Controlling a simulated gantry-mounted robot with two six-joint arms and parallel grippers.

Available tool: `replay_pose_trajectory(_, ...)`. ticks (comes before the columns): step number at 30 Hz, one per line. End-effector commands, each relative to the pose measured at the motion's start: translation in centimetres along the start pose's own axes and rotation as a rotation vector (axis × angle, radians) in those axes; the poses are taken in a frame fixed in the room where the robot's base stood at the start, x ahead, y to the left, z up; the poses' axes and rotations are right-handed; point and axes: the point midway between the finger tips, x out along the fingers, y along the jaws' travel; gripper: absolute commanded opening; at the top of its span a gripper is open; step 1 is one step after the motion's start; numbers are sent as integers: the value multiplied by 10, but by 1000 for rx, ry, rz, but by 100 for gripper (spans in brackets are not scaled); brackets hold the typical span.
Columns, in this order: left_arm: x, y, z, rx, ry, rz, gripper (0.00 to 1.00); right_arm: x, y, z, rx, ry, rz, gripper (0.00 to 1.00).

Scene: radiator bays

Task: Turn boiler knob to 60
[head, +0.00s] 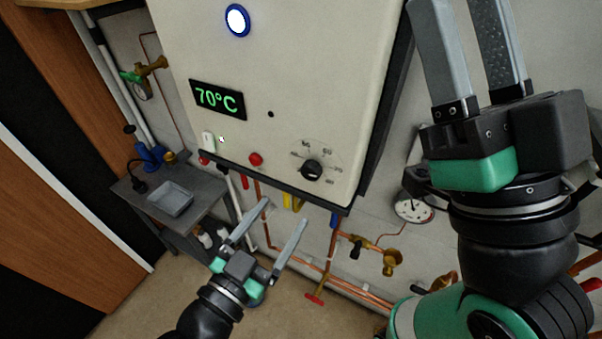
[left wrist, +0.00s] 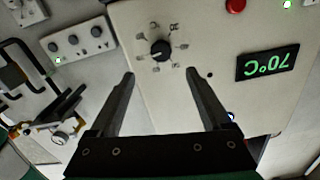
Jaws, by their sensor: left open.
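The boiler knob (head: 312,170) is a round black dial at the lower right of the cream boiler front (head: 285,90), inside a ring of printed numbers. The display (head: 218,99) reads 70°C in green. In the left wrist view the knob (left wrist: 160,50) appears upside down, beyond and between the fingertips; its exact setting is too small to read. My left gripper (head: 286,212) is open and empty, below and in front of the knob, not touching it; its fingers also show in the left wrist view (left wrist: 159,73). My right gripper (head: 466,12) is open and empty at the upper right.
A red button (head: 256,159) and a white switch (head: 208,140) sit left of the knob. Copper pipes and valves (head: 390,261) run below the boiler. A grey bench with a tray (head: 171,199) stands at the left. A gauge (head: 412,208) is at the right.

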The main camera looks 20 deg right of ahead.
Motion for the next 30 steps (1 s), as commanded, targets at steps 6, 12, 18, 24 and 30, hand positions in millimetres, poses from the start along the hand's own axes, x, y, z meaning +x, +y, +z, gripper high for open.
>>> replay_pose_trajectory(6, 29, 2, 7, 3, 5, 2, 82, -26, 0, 24, 1, -1, 0, 50)
replay_pose_trajectory(12, 68, 0, -1, -1, 0, 1, 82, -41, 0, 39, 1, -3, -1, 50)
replay_pose_trajectory(18, 100, -1, -2, -1, 1, 1, 82, -37, 0, 34, 1, 0, -1, 50)
replay_pose_trajectory(24, 113, 0, -1, 0, 1, -1, 82, -36, 0, 34, 1, -1, -1, 50)
replay_pose_trajectory(30, 114, -1, -1, 1, 1, -2, 82, -37, 0, 34, 1, -1, -1, 50)
